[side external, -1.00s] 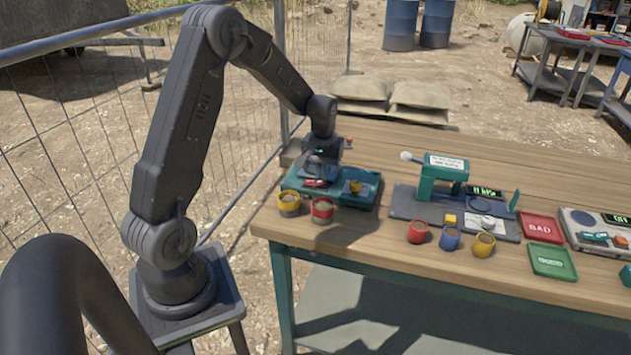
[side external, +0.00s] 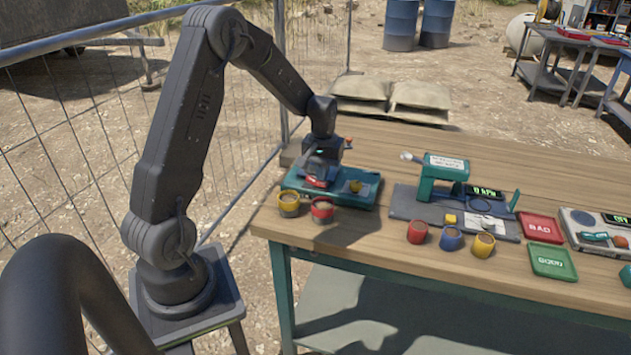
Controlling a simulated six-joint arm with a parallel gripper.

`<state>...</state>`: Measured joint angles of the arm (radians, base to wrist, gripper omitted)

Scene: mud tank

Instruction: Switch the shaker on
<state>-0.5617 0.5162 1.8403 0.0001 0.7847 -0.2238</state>
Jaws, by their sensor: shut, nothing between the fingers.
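A low teal device (side external: 356,201), which may be the shaker, lies at the left end of the wooden table. It has a yellow part (side external: 355,186) on its right half and a red part (side external: 317,183) on its left half. My gripper (side external: 318,178) points down over the left half, shut and empty, with its tips at or just above the red part. Whether they touch it I cannot tell. The gripper hides part of the device, and no switch state is readable.
A teal press-like tester (side external: 441,178) with a lit display stands to the right. Red, blue and yellow cups, a red BAD tray (side external: 541,228) and a green tray (side external: 553,262) are further right.

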